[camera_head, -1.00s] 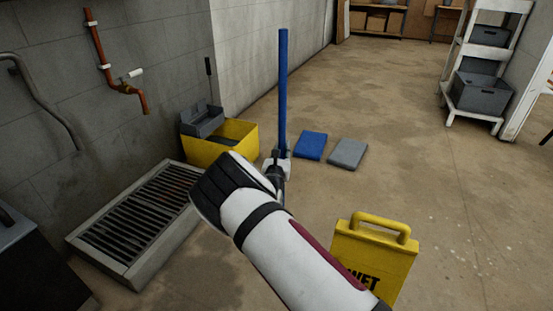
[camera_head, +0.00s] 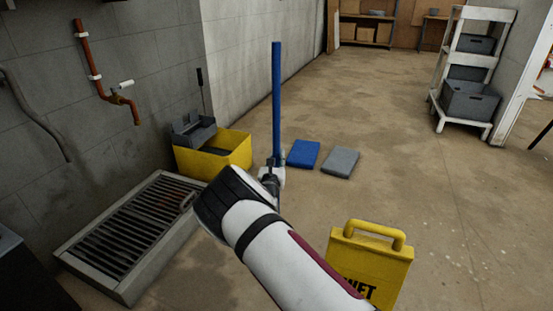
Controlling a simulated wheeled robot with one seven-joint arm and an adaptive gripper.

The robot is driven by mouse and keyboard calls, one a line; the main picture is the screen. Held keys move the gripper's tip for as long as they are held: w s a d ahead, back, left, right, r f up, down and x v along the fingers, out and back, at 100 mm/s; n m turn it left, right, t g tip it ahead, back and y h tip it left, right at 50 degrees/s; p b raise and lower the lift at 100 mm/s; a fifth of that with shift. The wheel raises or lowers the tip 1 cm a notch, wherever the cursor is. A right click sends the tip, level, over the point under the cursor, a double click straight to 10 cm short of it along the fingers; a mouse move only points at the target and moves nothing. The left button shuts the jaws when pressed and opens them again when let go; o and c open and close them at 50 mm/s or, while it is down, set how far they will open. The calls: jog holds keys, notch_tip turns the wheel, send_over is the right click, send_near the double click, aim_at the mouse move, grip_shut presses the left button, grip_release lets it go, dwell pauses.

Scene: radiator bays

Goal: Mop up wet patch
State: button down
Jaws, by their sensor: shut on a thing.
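My gripper (camera_head: 270,180) is at the far end of my white and black arm, near the middle of the view. It is shut on the blue mop handle (camera_head: 277,100), which stands nearly upright. A whitish part shows behind the gripper; I cannot tell whether it is gripper or mop. The handle's lower end and the mop head are hidden by my arm. A darker, damp-looking area of floor (camera_head: 212,291) lies right of the drain grate, partly behind my arm; its edges are unclear.
A yellow mop bucket (camera_head: 235,150) with a grey wringer stands by the wall behind the raised drain grate (camera_head: 125,235). A blue pad (camera_head: 303,154) and grey pad (camera_head: 341,162) lie on the floor. A yellow wet-floor sign (camera_head: 372,265) stands close at right. Floor beyond is open.

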jog(key=shift+f, duration=0.35)
dwell(0.6)
